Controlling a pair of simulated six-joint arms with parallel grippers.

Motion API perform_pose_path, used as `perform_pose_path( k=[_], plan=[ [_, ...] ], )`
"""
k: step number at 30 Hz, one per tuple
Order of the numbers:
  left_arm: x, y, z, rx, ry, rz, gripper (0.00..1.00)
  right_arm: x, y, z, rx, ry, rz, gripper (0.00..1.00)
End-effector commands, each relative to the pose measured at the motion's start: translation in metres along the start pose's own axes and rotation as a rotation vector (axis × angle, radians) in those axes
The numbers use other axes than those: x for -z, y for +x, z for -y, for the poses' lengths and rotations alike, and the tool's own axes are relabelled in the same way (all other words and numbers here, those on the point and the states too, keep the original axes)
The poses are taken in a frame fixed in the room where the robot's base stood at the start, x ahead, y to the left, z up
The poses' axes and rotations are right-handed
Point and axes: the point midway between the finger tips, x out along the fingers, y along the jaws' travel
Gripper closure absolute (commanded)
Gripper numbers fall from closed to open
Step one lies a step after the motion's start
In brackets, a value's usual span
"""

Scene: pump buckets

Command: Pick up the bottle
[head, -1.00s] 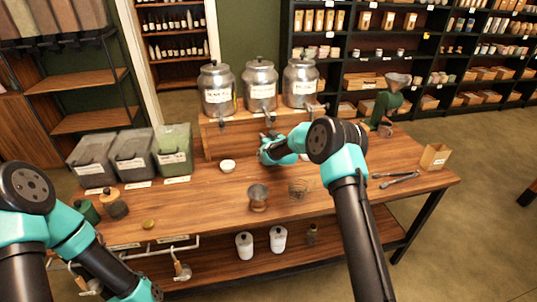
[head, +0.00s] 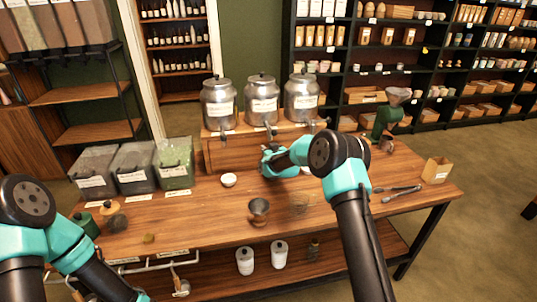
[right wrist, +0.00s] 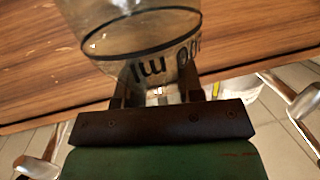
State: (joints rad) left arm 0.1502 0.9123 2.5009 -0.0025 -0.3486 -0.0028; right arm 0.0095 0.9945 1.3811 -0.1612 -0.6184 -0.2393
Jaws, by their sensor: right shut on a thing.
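My right gripper (right wrist: 158,95) is shut on a clear glass bottle (right wrist: 155,35). The bottle has a dark band and dark lettering that includes "ml". One finger shows on each side of it, and its top is cut off by the picture's edge. In the head view my right wrist (head: 283,168) is over the back middle of the table (head: 350,225), before the metal urns. The fingers and the held bottle cannot be made out there. My left arm is at the lower left; its fingers are out of the picture.
A white bowl (head: 228,180), a brown cup (head: 259,211) and a see-through vessel (head: 302,205) stand near the right arm. Metal urns (head: 262,103) stand behind.

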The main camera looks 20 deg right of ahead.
Motion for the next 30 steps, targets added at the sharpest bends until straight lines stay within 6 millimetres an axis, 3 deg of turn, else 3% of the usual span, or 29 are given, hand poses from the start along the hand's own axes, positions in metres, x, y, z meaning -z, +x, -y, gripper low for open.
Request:
perform_pose_path(
  k=[6, 21, 30],
  plan=[
    [0.000, 0.000, 0.000, 0.000, 0.000, 0.000, 0.13, 0.030, -0.005, 0.003, 0.001, 0.000, -0.004, 1.00],
    [0.000, 0.000, 0.000, 0.000, 0.000, 0.000, 0.13, 0.021, -0.043, 0.124, 0.004, -0.001, -0.002, 1.00],
    [0.000, 0.000, 0.000, 0.000, 0.000, 0.000, 0.13, 0.019, -0.057, 0.167, 0.001, 0.000, -0.002, 1.00]
  ],
)
